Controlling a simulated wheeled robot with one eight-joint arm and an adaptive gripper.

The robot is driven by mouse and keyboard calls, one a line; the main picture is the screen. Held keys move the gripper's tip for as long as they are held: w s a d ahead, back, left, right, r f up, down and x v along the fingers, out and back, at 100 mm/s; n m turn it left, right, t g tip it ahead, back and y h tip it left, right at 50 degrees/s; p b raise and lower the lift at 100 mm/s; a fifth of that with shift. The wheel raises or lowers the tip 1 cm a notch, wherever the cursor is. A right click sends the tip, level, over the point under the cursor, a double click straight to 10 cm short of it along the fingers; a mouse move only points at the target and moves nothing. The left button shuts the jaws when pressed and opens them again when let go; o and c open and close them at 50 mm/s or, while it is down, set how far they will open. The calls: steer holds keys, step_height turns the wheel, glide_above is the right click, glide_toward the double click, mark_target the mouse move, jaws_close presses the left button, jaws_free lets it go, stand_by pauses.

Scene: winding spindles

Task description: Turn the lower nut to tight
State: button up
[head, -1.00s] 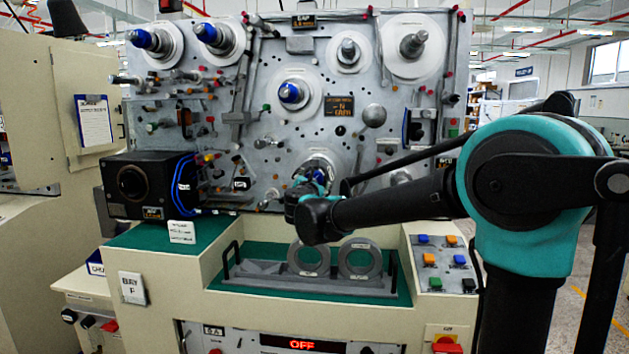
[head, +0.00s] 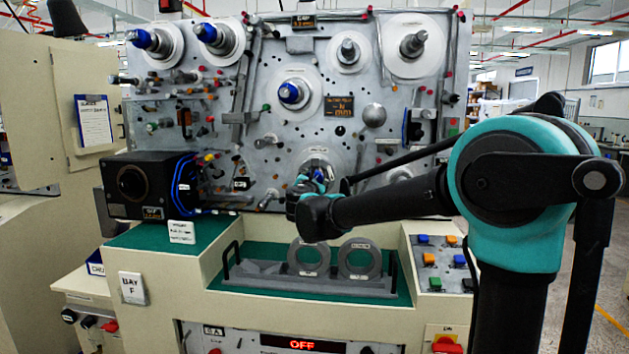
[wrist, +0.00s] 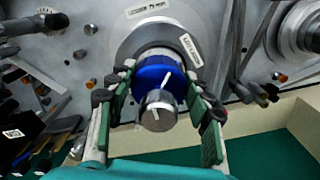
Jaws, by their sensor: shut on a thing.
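The lower nut (wrist: 150,76) is a blue ring on the lower spindle (wrist: 158,112), whose metal end sticks out toward the camera. A white line shows on the nut and another on the spindle end; they look roughly in line, both slanted. In the wrist view my gripper (wrist: 158,73) has its green-padded fingers on the left and right sides of the nut, shut on it. In the head view my gripper (head: 306,190) is at the lower spindle and covers much of it; only a bit of blue shows. Pad contact is partly hidden.
A pale disc with a small label (wrist: 190,50) lies behind the nut. Another spindle (wrist: 305,28) is at the right. In the head view a black box (head: 150,186) stands left, and two grey rings (head: 308,258) stand on a rack below my arm.

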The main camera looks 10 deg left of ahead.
steer(key=m, duration=0.4)
steer(key=shift+d+f+m, duration=0.1)
steer(key=shift+m, duration=0.2)
steer(key=m, duration=0.3)
steer(key=shift+m, duration=0.4)
steer(key=m, duration=0.4)
steer(key=shift+f, duration=0.2)
steer(key=shift+m, duration=1.7)
steer(key=shift+f, duration=0.1)
steer(key=o, duration=1.2)
steer(key=shift+c, duration=0.2)
